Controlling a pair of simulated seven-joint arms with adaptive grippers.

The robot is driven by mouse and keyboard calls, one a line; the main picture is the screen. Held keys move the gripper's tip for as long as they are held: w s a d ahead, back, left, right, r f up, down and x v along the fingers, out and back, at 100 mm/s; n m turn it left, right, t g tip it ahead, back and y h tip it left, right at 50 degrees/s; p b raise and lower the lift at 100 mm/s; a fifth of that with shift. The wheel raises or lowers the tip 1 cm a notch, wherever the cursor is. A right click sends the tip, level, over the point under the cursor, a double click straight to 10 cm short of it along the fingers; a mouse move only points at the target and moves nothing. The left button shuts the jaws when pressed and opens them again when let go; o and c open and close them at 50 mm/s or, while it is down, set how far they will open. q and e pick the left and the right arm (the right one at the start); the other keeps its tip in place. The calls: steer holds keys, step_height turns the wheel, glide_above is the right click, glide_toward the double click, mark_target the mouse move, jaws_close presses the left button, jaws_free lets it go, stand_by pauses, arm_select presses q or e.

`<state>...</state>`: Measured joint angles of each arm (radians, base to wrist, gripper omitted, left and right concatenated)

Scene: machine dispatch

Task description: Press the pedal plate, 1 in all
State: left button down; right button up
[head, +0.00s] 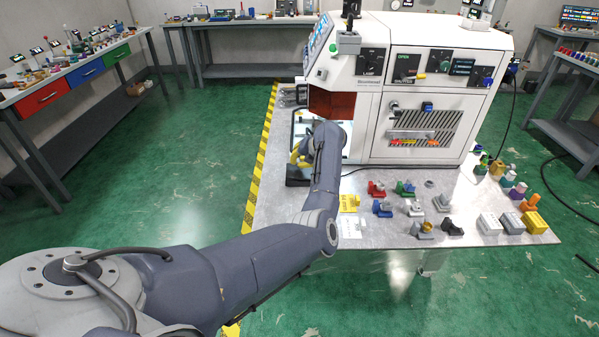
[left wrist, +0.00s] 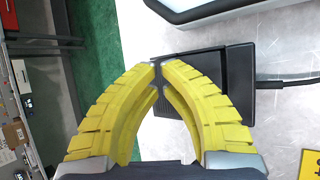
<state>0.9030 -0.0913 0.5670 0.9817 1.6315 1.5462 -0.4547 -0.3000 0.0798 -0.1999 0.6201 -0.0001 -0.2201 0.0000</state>
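The black pedal plate (head: 297,177) lies at the left edge of the metal table, in front of the white machine. In the left wrist view the pedal plate (left wrist: 238,66) sits beyond my fingers, with a dark cable leaving its right side. My left gripper (head: 296,160) has curved yellow fingers and is just above the pedal in the head view. In the left wrist view the left gripper (left wrist: 158,67) has its fingertips together with nothing between them, over the pedal's left part. I cannot tell whether the tips touch it. My right gripper does not show.
The white machine (head: 430,75) stands behind the pedal, with an open bay beside it. Several coloured parts and a yellow card (head: 349,203) lie on the metal table (head: 385,254) to the right. Yellow-black tape (head: 257,180) marks the floor at left, where there is free room.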

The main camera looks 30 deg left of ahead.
arm_select(q)
steer(key=shift+w+d+r, duration=0.1)
steer(key=shift+r, duration=1.1)
steer(key=shift+w+d+r, duration=0.1)
steer(key=shift+r, duration=1.1)
